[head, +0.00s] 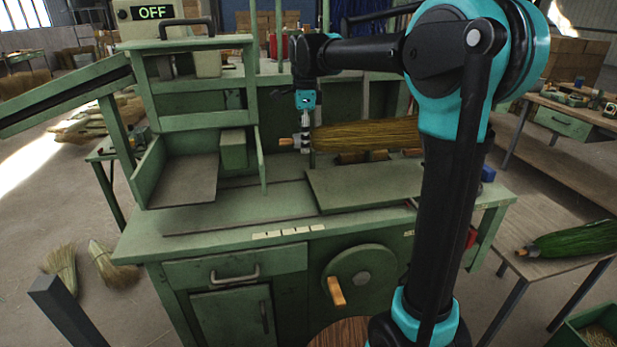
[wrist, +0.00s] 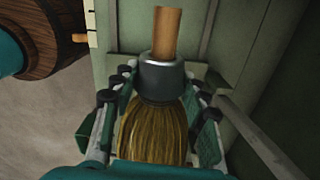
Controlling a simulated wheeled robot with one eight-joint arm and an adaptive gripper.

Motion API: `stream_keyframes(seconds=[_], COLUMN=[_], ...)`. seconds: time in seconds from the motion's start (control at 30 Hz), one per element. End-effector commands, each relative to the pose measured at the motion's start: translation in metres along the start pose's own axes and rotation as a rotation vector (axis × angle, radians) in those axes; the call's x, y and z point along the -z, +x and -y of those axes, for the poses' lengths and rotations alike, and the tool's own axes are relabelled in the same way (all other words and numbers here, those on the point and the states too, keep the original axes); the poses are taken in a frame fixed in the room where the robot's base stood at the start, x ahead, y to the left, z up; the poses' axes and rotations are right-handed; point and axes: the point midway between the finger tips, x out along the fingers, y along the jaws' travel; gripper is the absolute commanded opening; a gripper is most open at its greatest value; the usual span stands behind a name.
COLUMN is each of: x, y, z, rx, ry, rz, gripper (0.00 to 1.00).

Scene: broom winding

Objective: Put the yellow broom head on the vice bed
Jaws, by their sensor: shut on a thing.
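The yellow broom head (head: 365,135) has long yellow-brown bristles, a grey collar and a short wooden stub. It lies sideways in the head view, its stub to the left, over the right half of the green bench. My gripper (head: 304,140) is shut on it near the collar. The wrist view shows the broom head (wrist: 158,130) between the gripper fingers (wrist: 160,95). A flat raised green plate (head: 365,187) on the bench below looks like the vice bed. I cannot tell how large the gap between them is.
A handwheel (head: 359,285) with a wooden knob is on the bench front. A green broom head (head: 575,241) lies on the right side table (head: 560,268). The bench's front strip is clear.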

Motion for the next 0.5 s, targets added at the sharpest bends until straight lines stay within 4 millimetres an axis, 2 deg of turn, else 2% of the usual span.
stream_keyframes(seconds=[0.1, 0.3, 0.5], x=[0.001, 0.002, 0.002], y=[0.030, 0.069, 0.085], z=[0.000, 0.000, 0.000], rx=[0.000, 0.000, 0.000], ry=[0.000, 0.000, 0.000], rz=[-0.001, 0.000, 0.000], gripper=[0.04, 0.04, 0.04])
